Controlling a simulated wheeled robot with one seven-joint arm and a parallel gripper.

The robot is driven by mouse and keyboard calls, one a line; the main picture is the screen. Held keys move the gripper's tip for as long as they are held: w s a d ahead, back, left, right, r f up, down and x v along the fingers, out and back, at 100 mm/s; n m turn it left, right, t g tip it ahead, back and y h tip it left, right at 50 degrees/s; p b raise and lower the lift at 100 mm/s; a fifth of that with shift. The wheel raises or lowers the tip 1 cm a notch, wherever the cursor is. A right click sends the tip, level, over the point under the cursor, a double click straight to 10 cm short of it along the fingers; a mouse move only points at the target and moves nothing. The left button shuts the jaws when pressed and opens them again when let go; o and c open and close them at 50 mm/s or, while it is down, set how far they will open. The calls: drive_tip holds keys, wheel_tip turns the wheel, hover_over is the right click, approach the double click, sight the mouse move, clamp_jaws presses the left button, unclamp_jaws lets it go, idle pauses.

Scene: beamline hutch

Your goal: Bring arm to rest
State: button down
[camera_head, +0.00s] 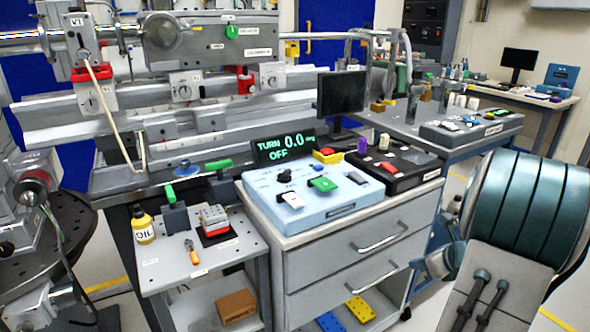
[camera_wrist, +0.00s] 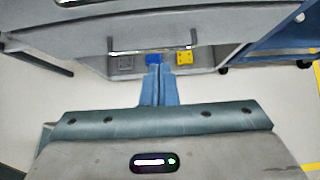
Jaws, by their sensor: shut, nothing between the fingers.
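My gripper (camera_wrist: 158,70) shows in the wrist view with its two blue fingers together and nothing between them. It points toward the lower part of the drawer cabinet, apart from it as far as I can tell. In the head view, a teal and grey part of my arm (camera_head: 520,215) fills the right side, and my fingers are not visible there. The drawer cabinet (camera_head: 350,250) carries the blue control box (camera_head: 300,215) with a display reading "TURN 0.0 OFF".
A small side table (camera_head: 165,275) holds a yellow bottle (camera_head: 143,225) and a screwdriver (camera_head: 194,253). Blue and yellow blocks (camera_head: 360,309) lie on the cabinet's low shelf. A blue-framed bench (camera_head: 455,145) stands behind. Pale floor is clear around my gripper in the wrist view.

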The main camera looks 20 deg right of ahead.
drive_tip(key=s+a+r+n+g+y+p, duration=0.1)
drive_tip(key=a+r+n+g+p, duration=0.1)
drive_tip(key=a+r+n+p, duration=0.75)
drive_tip(key=s+a+r+n+g+p, duration=0.2)
drive_tip(key=a+r+n+p, duration=0.3)
drive_tip(key=a+r, duration=0.55)
drive_tip(key=s+a+r+n+g+h+p, duration=0.1)
drive_tip(key=s+a+r+n+p, duration=0.4)
drive_tip(key=n, duration=0.4)
drive_tip(key=s+a+r+n+h+p, duration=0.2)
drive_tip(key=s+a+r+n+p, duration=0.3)
drive_tip(key=r+n, duration=0.4)
drive_tip(key=shift+s+a+g+p, duration=0.25)
drive_tip(key=shift+s+g+p, duration=0.25)
drive_tip(key=shift+p, duration=0.55)
